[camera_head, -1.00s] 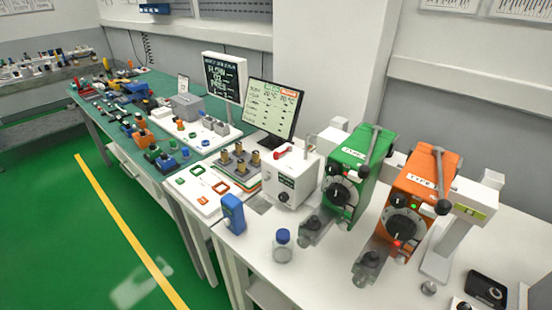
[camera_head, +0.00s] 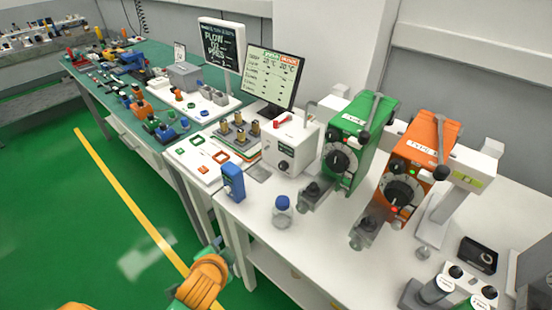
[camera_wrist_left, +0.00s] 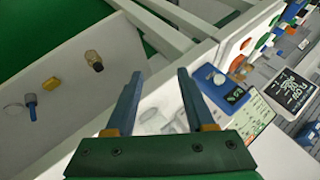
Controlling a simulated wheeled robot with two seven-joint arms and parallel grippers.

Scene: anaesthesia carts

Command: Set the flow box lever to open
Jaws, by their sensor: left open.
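My left gripper (camera_head: 218,246) is low at the front edge of the white table, well short of the flow box and touching nothing that I can see. In the left wrist view its two blue-grey fingers (camera_wrist_left: 157,92) are spread with nothing held between them. I cannot make out the flow box in that view. My right gripper is not in view.
A green vaporizer (camera_head: 357,140) and an orange vaporizer (camera_head: 412,175) stand right of the flow box. A blue-capped jar (camera_head: 283,212) and a blue device (camera_head: 233,183) stand in front of it. A monitor (camera_head: 272,78) is behind.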

